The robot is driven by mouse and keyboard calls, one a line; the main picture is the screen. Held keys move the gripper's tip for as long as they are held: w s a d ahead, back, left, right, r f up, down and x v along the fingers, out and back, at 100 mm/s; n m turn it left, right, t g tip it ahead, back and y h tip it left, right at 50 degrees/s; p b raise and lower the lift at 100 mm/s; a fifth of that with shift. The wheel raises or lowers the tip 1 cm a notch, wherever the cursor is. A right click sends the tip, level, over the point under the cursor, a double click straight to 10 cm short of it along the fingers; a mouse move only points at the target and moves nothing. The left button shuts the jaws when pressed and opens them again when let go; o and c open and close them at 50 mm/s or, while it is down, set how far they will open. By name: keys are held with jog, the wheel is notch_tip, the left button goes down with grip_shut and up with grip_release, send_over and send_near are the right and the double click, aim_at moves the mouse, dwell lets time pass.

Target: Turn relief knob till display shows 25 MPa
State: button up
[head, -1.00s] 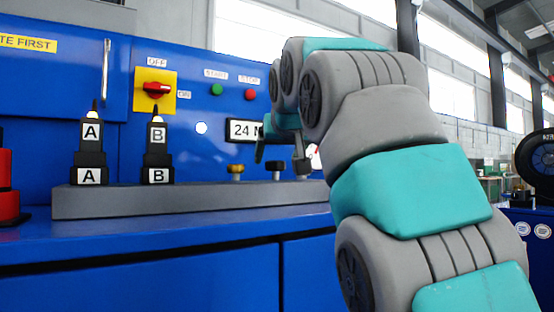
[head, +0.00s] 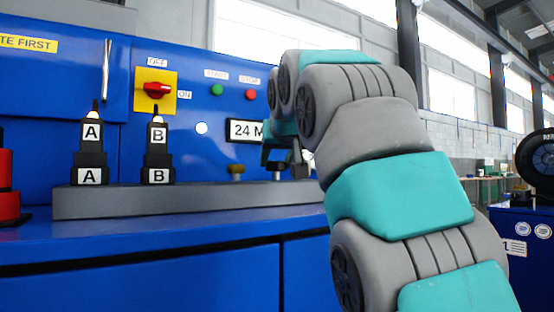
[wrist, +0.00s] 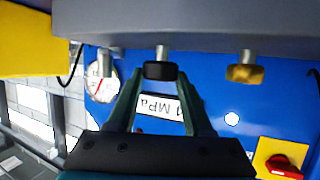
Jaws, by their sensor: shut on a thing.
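A black knob (head: 277,167) stands on a short post on the grey ledge, right of the brass knob. In the wrist view, which is upside down, the black knob (wrist: 160,71) sits between my fingertips. My gripper (head: 283,165) is shut on it; the gripper also shows in the wrist view (wrist: 160,80). I cannot read a label that names it as the relief knob. The display (head: 244,130) behind reads "24 M" in the head view, its right part hidden by my gripper. In the wrist view the display (wrist: 158,108) shows "MPa", its digits partly covered by a finger.
A brass knob (head: 236,171) stands to the left on the grey ledge (head: 140,202). Two posts lettered A (head: 91,150) and B (head: 157,150) stand further left. A red rotary switch (head: 156,90) is on the panel. A round gauge (wrist: 101,82) shows in the wrist view.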

grip_shut()
jog(key=shift+r+m+h+p, duration=0.2)
jog(key=shift+m+h+p, duration=0.1)
jog(key=shift+h+p, duration=0.25)
jog(key=shift+a+f+m+h+p, duration=0.1)
jog(key=shift+m+h+p, duration=0.4)
jog(key=shift+m+h, duration=0.1)
jog(key=shift+t, duration=0.3)
jog(key=o, duration=1.1)
grip_release()
jog(key=v, duration=0.7)
jog(key=shift+s, duration=0.35)
